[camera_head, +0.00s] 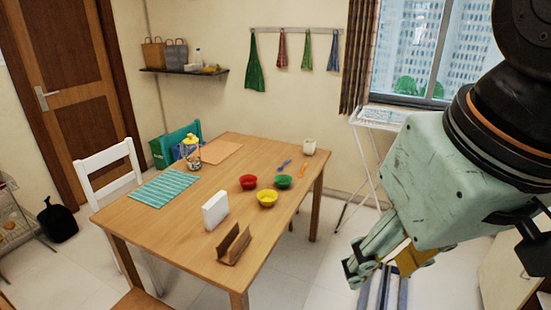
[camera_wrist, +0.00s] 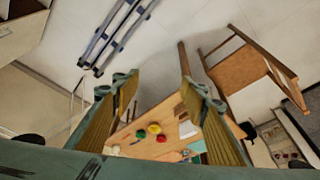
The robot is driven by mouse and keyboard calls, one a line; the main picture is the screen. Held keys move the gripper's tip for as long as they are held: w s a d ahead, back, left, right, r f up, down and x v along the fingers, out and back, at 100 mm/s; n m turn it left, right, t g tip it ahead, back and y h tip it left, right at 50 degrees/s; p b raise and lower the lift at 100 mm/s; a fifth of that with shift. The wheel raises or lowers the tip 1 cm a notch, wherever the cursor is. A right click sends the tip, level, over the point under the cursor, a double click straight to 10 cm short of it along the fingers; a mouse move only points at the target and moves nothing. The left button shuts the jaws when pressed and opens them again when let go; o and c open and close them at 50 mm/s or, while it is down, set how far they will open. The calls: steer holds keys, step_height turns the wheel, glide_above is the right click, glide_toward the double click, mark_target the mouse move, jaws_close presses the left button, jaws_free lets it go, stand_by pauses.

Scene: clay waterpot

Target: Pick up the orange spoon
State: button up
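The orange spoon (camera_head: 302,171) lies on the wooden table (camera_head: 180,228) near its right edge, in the head view. A blue spoon (camera_head: 284,164) lies just left of it, and a green bowl (camera_head: 284,182) stands in front of them. My gripper (camera_head: 376,268) is to the right of the table, apart from the spoon. In the wrist view its two fingers (camera_wrist: 158,92) are spread wide with nothing between them; the gripper is open. The table is seen beyond them, tilted and far off, and the spoon is too small there to make out clearly.
A red bowl (camera_head: 248,183), a yellow bowl (camera_head: 267,199) and a white cup (camera_head: 309,147) stand near the spoons. A white block (camera_head: 215,210) and a brown holder (camera_head: 234,246) stand nearer the front. A drying rack (camera_head: 382,118) stands by the window.

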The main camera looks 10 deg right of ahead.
stand_by(0.4)
steer(key=c, duration=0.6)
steer(key=shift+o, duration=0.2)
